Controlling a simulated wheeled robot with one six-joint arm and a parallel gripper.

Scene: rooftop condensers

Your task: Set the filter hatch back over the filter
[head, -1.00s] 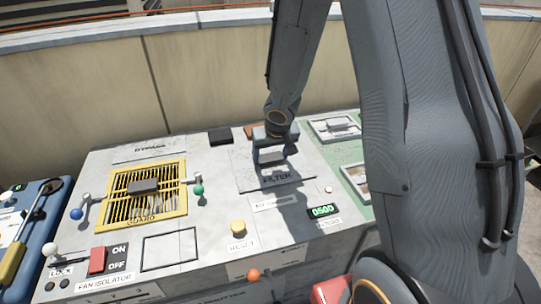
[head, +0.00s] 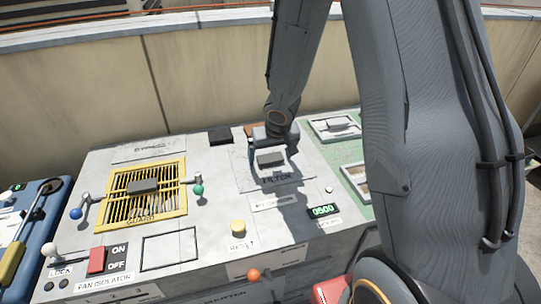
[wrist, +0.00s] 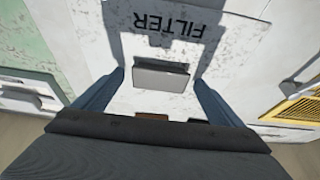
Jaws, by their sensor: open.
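The filter hatch (head: 246,172) is a pale grey plate with a raised grey block handle (head: 270,158). It lies apparently flat on the console top by the FILTER lettering, and no filter shows. In the wrist view, the handle (wrist: 160,76) lies between my two fingers, with a gap on each side. My gripper (head: 274,147) is open above the hatch, holding nothing. It also shows in the wrist view (wrist: 159,88). My gripper partly hides the hatch's far edge in the head view.
A yellow guard grille (head: 143,193) with a handle is left of the hatch, with a green-knobbed lever (head: 198,190) between. A black block (head: 219,136) stands behind. A green panel with framed trays (head: 336,128) is at right. A yellow button (head: 238,227) is in front.

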